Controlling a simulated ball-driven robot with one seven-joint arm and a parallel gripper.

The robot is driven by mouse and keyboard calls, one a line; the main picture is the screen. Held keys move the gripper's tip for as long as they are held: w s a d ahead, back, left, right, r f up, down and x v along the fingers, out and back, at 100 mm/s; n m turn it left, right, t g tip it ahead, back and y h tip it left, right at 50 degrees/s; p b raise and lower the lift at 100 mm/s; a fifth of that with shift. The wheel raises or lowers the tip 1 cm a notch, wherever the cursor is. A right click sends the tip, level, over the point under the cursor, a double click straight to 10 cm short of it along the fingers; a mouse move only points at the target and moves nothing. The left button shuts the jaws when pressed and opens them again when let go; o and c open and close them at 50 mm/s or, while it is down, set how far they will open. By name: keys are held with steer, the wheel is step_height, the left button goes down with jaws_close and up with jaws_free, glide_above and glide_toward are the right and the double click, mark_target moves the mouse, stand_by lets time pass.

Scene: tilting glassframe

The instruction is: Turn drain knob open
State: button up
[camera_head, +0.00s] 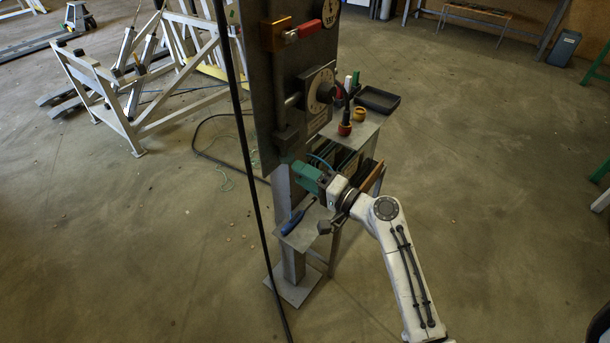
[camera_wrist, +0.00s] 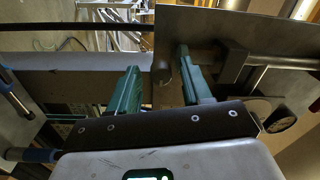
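My gripper (camera_head: 300,169) is at the lower edge of an upright grey panel (camera_head: 268,98), its green fingers pointing at the panel's foot. In the wrist view my gripper (camera_wrist: 158,60) is open, with a clear gap between the green fingers. A short dark grey round knob (camera_wrist: 162,70), probably the drain knob, shows between them, nearer the right finger. I cannot tell whether either finger touches it. In the head view the knob is hidden or too small to make out. A pipe (camera_head: 282,98) runs down the panel to a block just above my gripper.
A red-handled valve (camera_head: 303,31) and a round dial (camera_head: 321,89) sit higher on the panel. A small stand (camera_head: 352,128) holds a red-topped part and a black tray (camera_head: 377,99). A blue-handled tool (camera_head: 298,218) lies on a lower shelf. A black cable (camera_head: 246,150) hangs at left.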

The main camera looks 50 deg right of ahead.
steer(key=s+b, duration=0.2)
steer(key=s, duration=0.8)
steer(key=shift+s+d+f, duration=0.2)
steer(key=shift+s+f, duration=0.05)
steer(key=shift+s, duration=0.15)
steer(key=s+a+f+n+g+y+p, duration=0.1)
steer(key=a+f+n+g+y, duration=0.1)
steer(key=a+f+n+g, duration=0.4)
steer(key=s+a+f+n+g+y+p, duration=0.1)
steer(key=s+a+f+n+g+y, duration=0.2)
steer(key=a, duration=0.5)
steer(key=s+a+f+n+g+h+p, duration=0.1)
steer(key=s+f+n+g+h+p, duration=0.1)
steer(key=s+n+g+h, duration=0.3)
steer(key=s+g, duration=0.3)
steer(key=s, duration=0.1)
steer(key=shift+s+a+g+h, duration=0.2)
steer(key=shift+s+g+h, duration=0.1)
steer(key=shift+s+h, duration=0.1)
